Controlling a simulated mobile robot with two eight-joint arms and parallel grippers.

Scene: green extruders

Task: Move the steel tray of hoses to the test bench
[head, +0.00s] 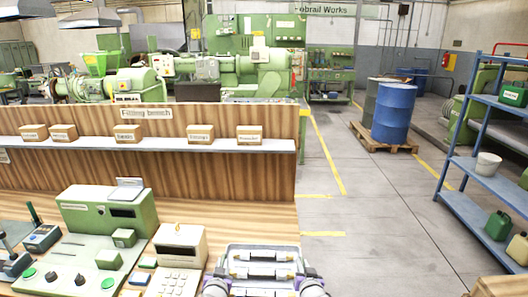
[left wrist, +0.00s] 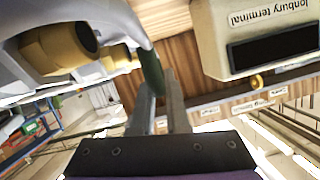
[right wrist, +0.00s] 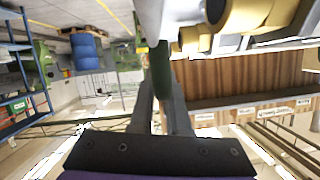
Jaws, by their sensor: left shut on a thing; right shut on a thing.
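The steel tray of hoses (head: 262,248) is at the bottom centre of the head view, with several hoses with brass ends lying across it. It is beside the right end of the wooden counter; whether it touches the counter is unclear. My left gripper (head: 215,288) is at the tray's left side. In the left wrist view its fingers (left wrist: 160,92) are shut around a dark green handle (left wrist: 151,72). My right gripper (head: 312,288) is at the tray's right side. In the right wrist view its fingers (right wrist: 160,95) are shut on another green handle (right wrist: 159,68). No sign reading test bench shows.
A terminal (head: 180,246) and a green console (head: 108,212) stand on the counter left of the tray. A panel marked Fitting bench (head: 220,117) with small boxes rises behind. Blue shelving (head: 470,165) is right; a blue drum (head: 393,112) stands further back. The floor between is clear.

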